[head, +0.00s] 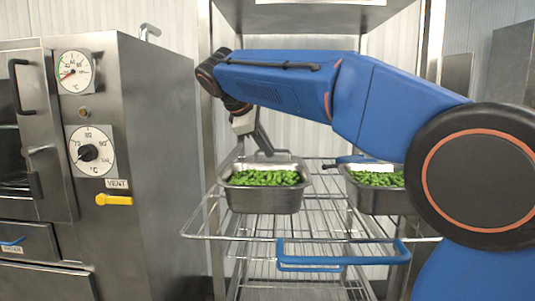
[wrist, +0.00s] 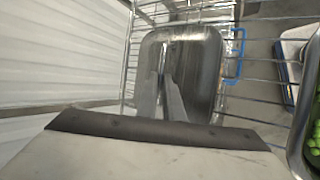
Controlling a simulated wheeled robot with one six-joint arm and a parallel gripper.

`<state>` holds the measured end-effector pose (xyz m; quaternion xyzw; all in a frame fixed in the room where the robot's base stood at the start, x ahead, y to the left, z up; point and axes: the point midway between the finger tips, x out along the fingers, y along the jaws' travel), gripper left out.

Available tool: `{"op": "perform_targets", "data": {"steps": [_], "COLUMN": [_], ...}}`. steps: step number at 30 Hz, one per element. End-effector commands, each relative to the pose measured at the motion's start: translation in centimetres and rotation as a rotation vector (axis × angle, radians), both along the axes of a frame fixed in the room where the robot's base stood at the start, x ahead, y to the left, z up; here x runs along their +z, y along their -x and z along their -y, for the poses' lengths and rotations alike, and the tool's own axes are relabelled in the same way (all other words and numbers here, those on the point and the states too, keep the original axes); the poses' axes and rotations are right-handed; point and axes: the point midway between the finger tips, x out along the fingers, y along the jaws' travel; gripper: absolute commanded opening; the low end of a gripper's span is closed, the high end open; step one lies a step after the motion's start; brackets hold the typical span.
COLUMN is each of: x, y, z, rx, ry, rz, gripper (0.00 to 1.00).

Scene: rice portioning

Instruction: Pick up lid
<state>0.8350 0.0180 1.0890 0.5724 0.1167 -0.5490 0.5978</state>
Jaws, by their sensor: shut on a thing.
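My gripper (head: 265,148) reaches down at the back of the left metal pan (head: 264,201), which holds green vegetables. In the wrist view, my gripper (wrist: 165,98) is shut at a shiny, rounded rectangular metal lid (wrist: 190,50). The fingers cover its near middle, so the grip itself is hidden. In the head view, only a thin grey strip of the lid (head: 272,158) shows at the pan's rear rim. I cannot tell whether the lid touches the pan.
A second pan of green vegetables (head: 375,197) stands to the right on the wire shelf (head: 305,226). A blue handle (head: 340,261) is at the shelf's front. A steel oven (head: 165,170) stands on the left. Rack posts and an upper shelf (head: 310,15) surround my arm.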

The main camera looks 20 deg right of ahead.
Motion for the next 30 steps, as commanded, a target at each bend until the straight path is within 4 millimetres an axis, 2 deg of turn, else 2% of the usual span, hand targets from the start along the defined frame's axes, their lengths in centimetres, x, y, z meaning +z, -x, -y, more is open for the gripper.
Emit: {"op": "perform_targets", "data": {"steps": [6,18,30], "x": [0.0,-0.1,5.3], "y": [3.1,7.7,7.5], "z": [-1.0,-2.6,-2.5], "rx": [0.003,0.004,0.0], "ry": [0.001,0.0,-0.002], "rz": [0.0,0.0,0.001], "gripper": [0.0,0.0,0.0]}}
